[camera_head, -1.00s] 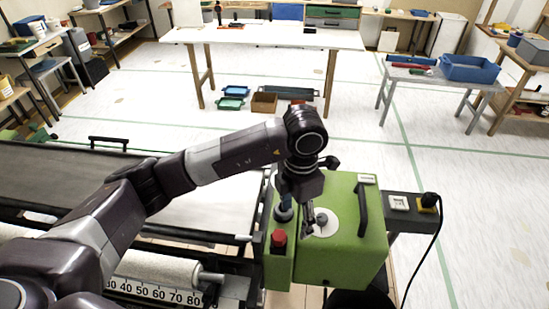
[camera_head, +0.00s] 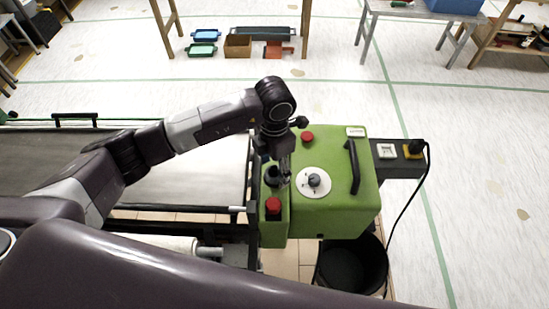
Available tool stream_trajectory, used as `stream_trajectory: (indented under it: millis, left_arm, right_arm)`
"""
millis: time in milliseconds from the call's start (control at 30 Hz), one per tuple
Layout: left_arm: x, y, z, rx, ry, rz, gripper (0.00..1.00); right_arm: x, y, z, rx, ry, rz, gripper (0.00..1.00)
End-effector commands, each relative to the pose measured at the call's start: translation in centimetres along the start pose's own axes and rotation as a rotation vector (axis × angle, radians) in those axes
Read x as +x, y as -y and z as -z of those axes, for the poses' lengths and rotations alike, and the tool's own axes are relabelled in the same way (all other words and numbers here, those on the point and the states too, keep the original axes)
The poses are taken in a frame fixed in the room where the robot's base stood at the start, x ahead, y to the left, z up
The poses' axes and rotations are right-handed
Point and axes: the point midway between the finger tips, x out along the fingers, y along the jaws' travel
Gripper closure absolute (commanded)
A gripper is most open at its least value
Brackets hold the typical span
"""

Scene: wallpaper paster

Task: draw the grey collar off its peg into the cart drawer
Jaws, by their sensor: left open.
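My left gripper (camera_head: 284,178) points down over the left side of the green machine (camera_head: 336,212). Its fingers are open and look empty. A small dark grey ring-like part (camera_head: 271,177) stands on the machine's left block, just left of the fingertips. It may be the grey collar on its peg, but it is too small and partly covered to be sure. I cannot tell whether the fingers touch it. I cannot make out a cart drawer in this view. My right gripper is not in view.
A red button (camera_head: 273,206), a white dial (camera_head: 313,182) and a black handle (camera_head: 352,168) crowd the machine top. A black bucket (camera_head: 352,266) stands below its front. A cable (camera_head: 406,214) hangs at the right. Open floor lies right and behind.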

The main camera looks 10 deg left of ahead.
Motion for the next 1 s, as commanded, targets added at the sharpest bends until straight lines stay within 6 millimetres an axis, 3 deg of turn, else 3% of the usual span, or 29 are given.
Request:
stream_trajectory:
  millis: [133,300,700,733,1000]
  left_arm:
    - [0.4,0.1,0.0,0.001,0.002,0.001,0.41]
    - [0.4,0.1,0.0,0.001,0.002,0.000,0.41]
    - [0.3,0.0,0.0,0.001,0.002,0.000,0.84]
    - [0.3,0.0,0.0,0.001,0.002,0.000,0.63]
    - [0.3,0.1,-0.1,0.001,0.002,0.001,0.91]
  right_arm:
    - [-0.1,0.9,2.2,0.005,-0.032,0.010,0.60]
    - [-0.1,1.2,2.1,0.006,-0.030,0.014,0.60]
    - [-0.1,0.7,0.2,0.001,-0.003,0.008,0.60]
    - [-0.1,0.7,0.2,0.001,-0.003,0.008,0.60]
    - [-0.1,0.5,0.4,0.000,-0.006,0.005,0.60]
